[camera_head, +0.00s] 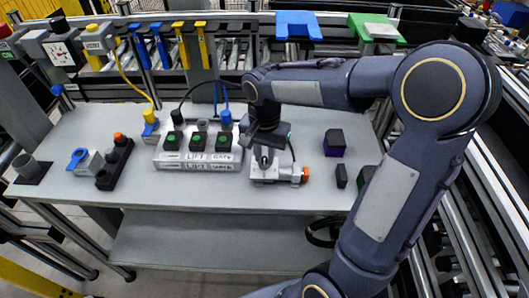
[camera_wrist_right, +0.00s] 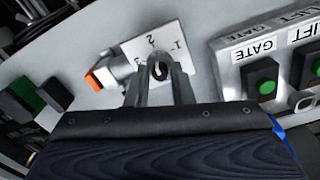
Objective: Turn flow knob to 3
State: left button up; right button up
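The flow knob (camera_wrist_right: 160,71) is a small dark knob on a light square plate (camera_wrist_right: 172,42) marked 1, 2 and 3 in the right wrist view. My right gripper (camera_wrist_right: 161,75) has its two fingers on either side of the knob. Whether they press on it is too small to tell. The knob's pointing direction is hidden between the fingers. In the head view the right gripper (camera_head: 264,160) reaches down over the valve block (camera_head: 268,177), which has an orange end (camera_head: 300,174) on its right side. My left gripper is not in view.
A white button box (camera_head: 198,158) with green buttons and LIFT and GATE labels stands close left of the valve. A dark box with a purple lower part (camera_head: 334,143) and a small black block (camera_head: 341,176) stand to the right. The table front (camera_head: 200,195) is clear.

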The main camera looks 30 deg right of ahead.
grip_shut()
jog(key=shift+n, duration=0.4)
jog(key=n, duration=0.4)
jog(key=shift+r+n+p, duration=0.1)
jog(key=shift+n+p, duration=0.2)
jog(key=shift+n, duration=0.1)
jog(key=n, duration=0.4)
jog(key=shift+n+p, duration=0.45)
jog(key=shift+n, duration=1.75)
jog(key=shift+o, duration=2.1)
grip_release()
